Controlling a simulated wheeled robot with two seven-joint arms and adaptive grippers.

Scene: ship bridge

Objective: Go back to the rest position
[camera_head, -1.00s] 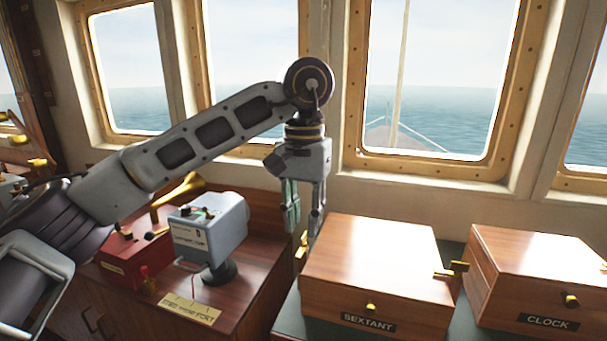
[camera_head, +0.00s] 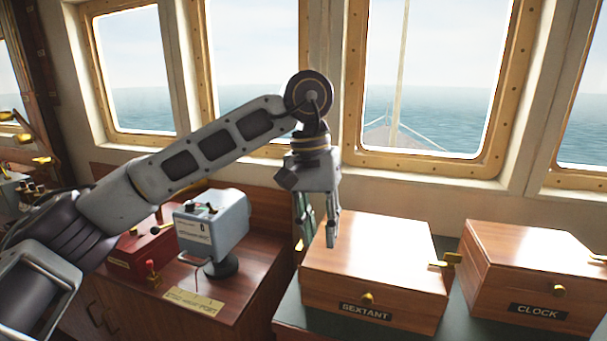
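My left arm comes in from the left. Its gripper (camera_head: 318,232) points down beside the left back part of the wooden box labelled SEXTANT (camera_head: 374,254). The two fingers are apart with nothing visible between them, so the gripper is open and empty. The fingertips overlap the box's lid edge in the picture; I cannot tell whether they touch it. The box lid is closed. My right gripper is not in view.
A closed wooden box labelled CLOCK (camera_head: 535,270) stands to the right. At left, a grey-white device (camera_head: 212,222) on a round dark base and a red box (camera_head: 135,252) stand on a wooden cabinet (camera_head: 250,290). Framed windows (camera_head: 430,165) lie behind the arm.

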